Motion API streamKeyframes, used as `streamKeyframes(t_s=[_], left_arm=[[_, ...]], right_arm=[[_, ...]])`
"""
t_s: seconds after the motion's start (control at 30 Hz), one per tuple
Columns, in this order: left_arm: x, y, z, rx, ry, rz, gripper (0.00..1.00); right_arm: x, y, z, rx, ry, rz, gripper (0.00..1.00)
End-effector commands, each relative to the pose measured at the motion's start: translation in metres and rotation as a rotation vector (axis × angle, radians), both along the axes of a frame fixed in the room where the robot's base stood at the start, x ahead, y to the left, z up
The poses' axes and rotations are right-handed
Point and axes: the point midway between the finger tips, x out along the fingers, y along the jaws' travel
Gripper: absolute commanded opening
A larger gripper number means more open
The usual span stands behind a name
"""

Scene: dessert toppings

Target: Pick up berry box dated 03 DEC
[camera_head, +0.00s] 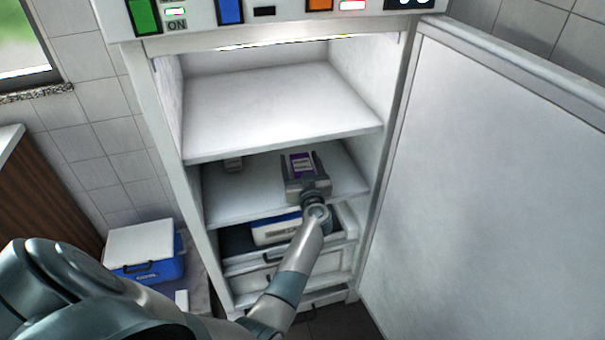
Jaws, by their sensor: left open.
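A small box with a purple and white label (302,163) is on the middle shelf (235,200) of the open white cabinet. Its date is too small to read here. My left gripper (304,176) reaches onto this shelf from the front and is open, at the near side of the box. The gripper hides the lower part of the box, and I cannot tell whether the fingers touch it. My right gripper is not in view.
A blue and white box (275,228) is below, above the drawers (290,278). The open door (480,190) bounds the right. A blue cooler (145,262) stands left. The top shelf (280,110) is empty.

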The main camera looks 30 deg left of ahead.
Motion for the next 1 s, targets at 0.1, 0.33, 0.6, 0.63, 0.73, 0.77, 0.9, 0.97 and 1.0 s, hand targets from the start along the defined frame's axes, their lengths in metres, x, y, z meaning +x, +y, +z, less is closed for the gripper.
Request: streamKeyframes(t_s=[0.1,0.33,0.6,0.63,0.73,0.77,0.9,0.97,1.0], left_arm=[[0.0000,0.0000,0.0003,0.000,0.000,0.000,0.69],[0.0000,0.0000,0.0002,0.000,0.000,0.000,0.66],[0.0004,0.0001,0.0013,0.001,-0.002,0.000,0.15],[0.0004,0.0001,0.0013,0.001,-0.002,0.000,0.15],[0.0004,0.0001,0.0013,0.001,-0.002,0.000,0.16],[0.0004,0.0001,0.0013,0.001,-0.002,0.000,0.16],[0.0004,-0.0001,0.0023,0.001,-0.002,0.000,0.16],[0.0006,-0.0004,0.0034,0.000,-0.001,0.000,0.16],[0.0008,-0.0005,0.0043,0.000,-0.001,0.000,0.16]], right_arm=[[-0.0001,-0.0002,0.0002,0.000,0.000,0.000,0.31],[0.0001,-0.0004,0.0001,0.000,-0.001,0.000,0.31],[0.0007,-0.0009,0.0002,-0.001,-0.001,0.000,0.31],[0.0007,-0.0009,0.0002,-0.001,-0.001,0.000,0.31],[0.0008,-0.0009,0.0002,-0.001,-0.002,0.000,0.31],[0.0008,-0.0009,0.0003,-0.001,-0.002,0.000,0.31],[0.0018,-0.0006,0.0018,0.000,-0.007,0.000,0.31],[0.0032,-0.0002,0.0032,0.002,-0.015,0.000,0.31],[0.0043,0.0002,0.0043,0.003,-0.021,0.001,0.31]])
